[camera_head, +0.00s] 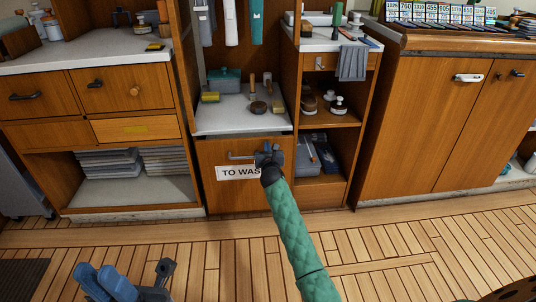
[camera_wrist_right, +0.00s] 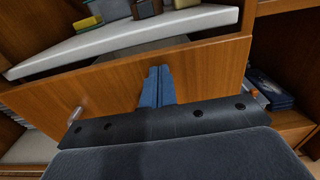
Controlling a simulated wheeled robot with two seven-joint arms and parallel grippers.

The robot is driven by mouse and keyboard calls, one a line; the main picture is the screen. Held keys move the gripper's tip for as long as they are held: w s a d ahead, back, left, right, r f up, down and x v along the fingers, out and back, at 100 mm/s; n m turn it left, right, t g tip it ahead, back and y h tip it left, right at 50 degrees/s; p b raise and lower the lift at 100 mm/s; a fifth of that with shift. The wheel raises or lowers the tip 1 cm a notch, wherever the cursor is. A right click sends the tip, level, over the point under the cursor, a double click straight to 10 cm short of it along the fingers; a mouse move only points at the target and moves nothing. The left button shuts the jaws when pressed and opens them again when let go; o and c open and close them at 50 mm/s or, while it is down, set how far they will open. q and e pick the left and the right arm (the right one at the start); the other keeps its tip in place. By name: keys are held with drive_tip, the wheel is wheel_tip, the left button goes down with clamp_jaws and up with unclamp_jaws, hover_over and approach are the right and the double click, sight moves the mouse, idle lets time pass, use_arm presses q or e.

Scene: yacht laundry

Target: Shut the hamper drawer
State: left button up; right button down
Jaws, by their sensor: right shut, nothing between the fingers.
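The hamper drawer (camera_head: 222,155) is a wooden front below a grey-white counter, with a metal bar handle (camera_head: 240,156) and a partly covered "TO WAS…" label (camera_head: 238,173). In the right wrist view, a dark gap shows between the counter and the top of the drawer front (camera_wrist_right: 205,75), so it stands slightly out. My right gripper (camera_head: 268,150) is shut and empty at the drawer front, right of the handle. Its blue fingertips (camera_wrist_right: 157,72) point at the wood, touching or very close; I cannot tell which. My left gripper (camera_head: 103,274) is low at the left, away from the drawer; its jaw opening is unclear.
The counter (camera_head: 225,120) above the drawer holds brushes and a teal box (camera_head: 224,80). Open shelves (camera_head: 325,120) stand to the right, and a cabinet with drawers (camera_head: 85,95) to the left. The plank floor (camera_head: 400,245) in front is clear.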

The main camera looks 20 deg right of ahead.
drive_tip(key=shift+w, duration=0.2)
drive_tip(key=x, duration=0.4)
idle(0.4)
